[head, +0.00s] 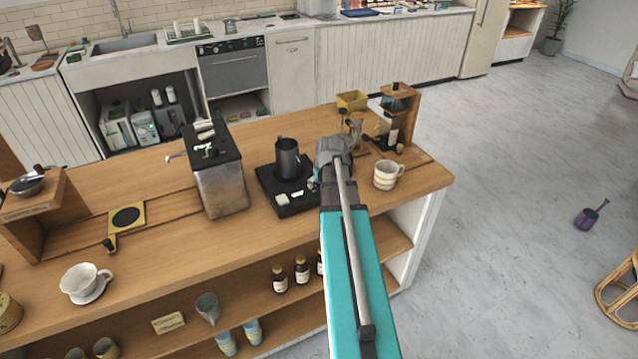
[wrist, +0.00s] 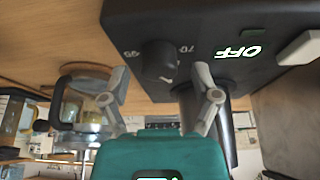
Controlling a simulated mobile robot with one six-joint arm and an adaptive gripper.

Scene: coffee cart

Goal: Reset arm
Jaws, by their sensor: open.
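My gripper (wrist: 162,80) is open in the wrist view, with its two grey fingers spread and nothing between the tips. In front of it is the black base (wrist: 235,25), seen upside down, with a round knob (wrist: 158,60) and a lit "OFF" display. The knob appears between and beyond the fingertips; I cannot tell whether they touch it. In the head view the black base (head: 293,203) sits on the wooden counter with a dark pitcher (head: 287,158) on it. My arm comes from the front and hides the gripper's fingers and the base's right edge.
A striped mug (head: 388,175) and a wooden stand (head: 402,115) are close on the right. A metal machine (head: 220,185) stands left of the base. A white cup (head: 86,282) is at the counter's left. The floor (head: 510,150) at right is mostly clear.

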